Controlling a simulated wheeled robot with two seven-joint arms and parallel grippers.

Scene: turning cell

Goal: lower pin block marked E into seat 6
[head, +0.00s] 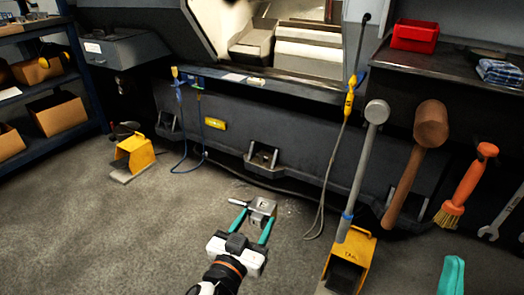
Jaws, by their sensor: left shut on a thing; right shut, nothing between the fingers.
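My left gripper (254,226) has teal fingers and is shut on a small grey metal block (262,205), held out over the floor in the middle of the head view. A bright pin sticks out to the left of the block. A dark opening shows in the block; no letter E can be read on it. My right gripper (451,275) shows only as a teal fingertip part at the bottom right edge, shut and empty. No numbered seat can be made out.
The dark machine (290,125) with its open lit window stands behind. A yellow pedal box (348,262) is between the grippers; another (133,155) is at left. A hammer (366,155), mallet (420,150) and brush (465,185) show at right. A shelf rack (90,85) is far left.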

